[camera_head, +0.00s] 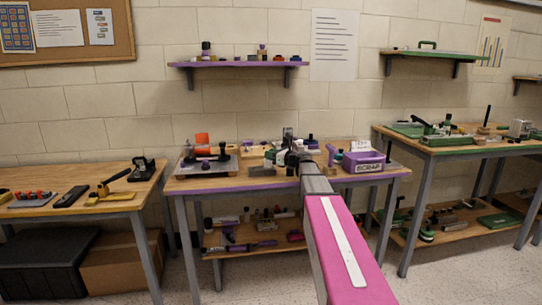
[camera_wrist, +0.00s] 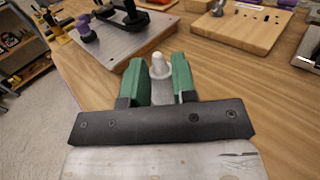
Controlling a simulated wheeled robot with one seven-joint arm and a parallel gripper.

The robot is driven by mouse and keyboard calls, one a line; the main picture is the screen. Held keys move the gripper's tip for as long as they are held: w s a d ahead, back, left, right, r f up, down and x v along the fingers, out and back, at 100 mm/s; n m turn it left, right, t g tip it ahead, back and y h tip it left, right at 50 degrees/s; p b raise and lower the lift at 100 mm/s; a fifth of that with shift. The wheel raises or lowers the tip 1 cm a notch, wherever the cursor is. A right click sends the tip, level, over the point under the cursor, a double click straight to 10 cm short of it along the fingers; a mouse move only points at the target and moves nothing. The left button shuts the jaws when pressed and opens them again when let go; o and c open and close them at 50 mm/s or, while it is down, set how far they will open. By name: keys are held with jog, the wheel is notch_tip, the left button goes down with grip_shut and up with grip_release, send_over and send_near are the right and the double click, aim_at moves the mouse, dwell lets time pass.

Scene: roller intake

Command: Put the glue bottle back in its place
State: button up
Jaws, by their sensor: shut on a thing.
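My gripper (camera_wrist: 160,80) shows in the wrist view with its two green fingers closed on a small bottle (camera_wrist: 158,64). The bottle is pale grey with a white nozzle and appears to be the glue bottle. Its nozzle end shows between the fingers; its lower part is hidden by my gripper. It is over or near a brown wooden bench top; I cannot tell whether it touches the wood. In the head view my gripper (camera_head: 290,146) is above the middle bench (camera_head: 340,173), and the bottle cannot be made out there.
A metal plate (camera_wrist: 118,45) with purple knobs lies ahead left, and a wooden board with holes (camera_wrist: 240,27) ahead right. Bare wood lies between them. A purple SCRAP bin (camera_head: 363,161) stands at the bench's right. A purple wall shelf (camera_head: 240,65) holds small items.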

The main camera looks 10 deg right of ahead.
jog(key=shift+f, duration=1.2)
jog(key=o, duration=0.5)
jog(key=shift+r, duration=0.1)
jog(key=shift+r, duration=1.4)
jog(key=o, duration=0.5)
jog(key=shift+o, duration=0.2)
